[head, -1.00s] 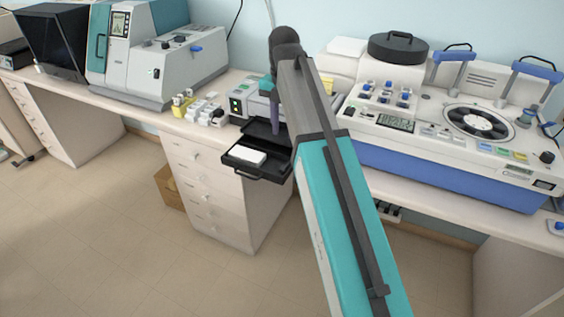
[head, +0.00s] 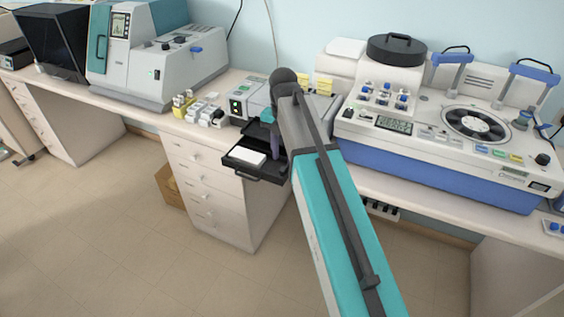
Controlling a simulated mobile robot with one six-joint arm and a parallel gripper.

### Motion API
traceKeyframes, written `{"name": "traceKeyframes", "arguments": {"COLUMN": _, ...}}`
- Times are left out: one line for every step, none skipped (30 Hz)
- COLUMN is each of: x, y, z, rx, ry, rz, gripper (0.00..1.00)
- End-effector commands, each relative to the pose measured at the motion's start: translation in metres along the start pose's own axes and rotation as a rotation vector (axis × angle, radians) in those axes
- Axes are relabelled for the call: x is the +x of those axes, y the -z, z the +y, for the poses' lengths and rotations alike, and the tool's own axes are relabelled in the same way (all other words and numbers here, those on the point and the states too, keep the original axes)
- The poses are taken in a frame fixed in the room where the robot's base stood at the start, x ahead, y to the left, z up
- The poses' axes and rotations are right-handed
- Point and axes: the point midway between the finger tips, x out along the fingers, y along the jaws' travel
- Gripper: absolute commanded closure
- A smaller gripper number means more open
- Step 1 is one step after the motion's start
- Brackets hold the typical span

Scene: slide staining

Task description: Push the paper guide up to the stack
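A small grey printer (head: 240,107) stands on the bench with its black paper tray (head: 262,178) pulled out over the front edge. A white paper stack (head: 245,156) lies flat in the tray's front left part. My gripper (head: 276,156) points down into the tray, just right of the stack, with a narrow gap of dark tray showing between them. Only a slim purple-grey part of it shows, so its opening cannot be made out. The paper guide cannot be told apart from the black tray, and my arm covers the tray's right side.
Small white and yellow items (head: 201,109) lie on the bench left of the printer, beside a large grey and teal machine (head: 150,60). A big white and blue centrifuge unit (head: 440,140) stands to the right. Drawers (head: 205,185) are below the tray.

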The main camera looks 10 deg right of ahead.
Motion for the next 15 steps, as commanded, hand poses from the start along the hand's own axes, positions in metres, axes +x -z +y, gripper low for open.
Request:
{"name": "traceKeyframes", "arguments": {"x": 0.005, "y": 0.001, "z": -0.001, "rx": 0.000, "ry": 0.002, "rz": 0.002, "gripper": 0.69}}
{"name": "traceKeyframes", "arguments": {"x": 0.008, "y": 0.001, "z": -0.001, "rx": 0.000, "ry": 0.001, "rz": 0.002, "gripper": 0.69}}
{"name": "traceKeyframes", "arguments": {"x": 0.012, "y": 0.001, "z": -0.001, "rx": 0.000, "ry": 0.001, "rz": 0.001, "gripper": 0.69}}
{"name": "traceKeyframes", "arguments": {"x": 0.015, "y": 0.001, "z": -0.001, "rx": 0.000, "ry": 0.001, "rz": 0.001, "gripper": 0.69}}
{"name": "traceKeyframes", "arguments": {"x": 0.018, "y": 0.001, "z": -0.001, "rx": -0.001, "ry": 0.001, "rz": 0.002, "gripper": 0.69}}
{"name": "traceKeyframes", "arguments": {"x": 0.021, "y": 0.001, "z": 0.000, "rx": -0.001, "ry": 0.001, "rz": 0.002, "gripper": 0.69}}
{"name": "traceKeyframes", "arguments": {"x": 0.024, "y": 0.001, "z": 0.000, "rx": -0.001, "ry": 0.001, "rz": 0.002, "gripper": 0.69}}
{"name": "traceKeyframes", "arguments": {"x": 0.026, "y": 0.001, "z": 0.000, "rx": -0.001, "ry": 0.001, "rz": 0.001, "gripper": 0.69}}
{"name": "traceKeyframes", "arguments": {"x": 0.030, "y": 0.001, "z": 0.000, "rx": -0.001, "ry": 0.001, "rz": 0.001, "gripper": 0.69}}
{"name": "traceKeyframes", "arguments": {"x": 0.032, "y": 0.001, "z": 0.000, "rx": -0.001, "ry": 0.001, "rz": 0.001, "gripper": 0.69}}
{"name": "traceKeyframes", "arguments": {"x": 0.034, "y": 0.001, "z": 0.000, "rx": -0.001, "ry": 0.001, "rz": 0.001, "gripper": 0.69}}
{"name": "traceKeyframes", "arguments": {"x": 0.037, "y": 0.001, "z": 0.000, "rx": -0.001, "ry": 0.001, "rz": 0.001, "gripper": 0.69}}
{"name": "traceKeyframes", "arguments": {"x": 0.038, "y": 0.001, "z": 0.000, "rx": -0.001, "ry": 0.001, "rz": 0.001, "gripper": 0.69}}
{"name": "traceKeyframes", "arguments": {"x": 0.039, "y": 0.001, "z": 0.000, "rx": -0.001, "ry": 0.001, "rz": 0.001, "gripper": 0.69}}
{"name": "traceKeyframes", "arguments": {"x": 0.041, "y": 0.001, "z": 0.000, "rx": -0.001, "ry": 0.001, "rz": 0.001, "gripper": 0.69}}
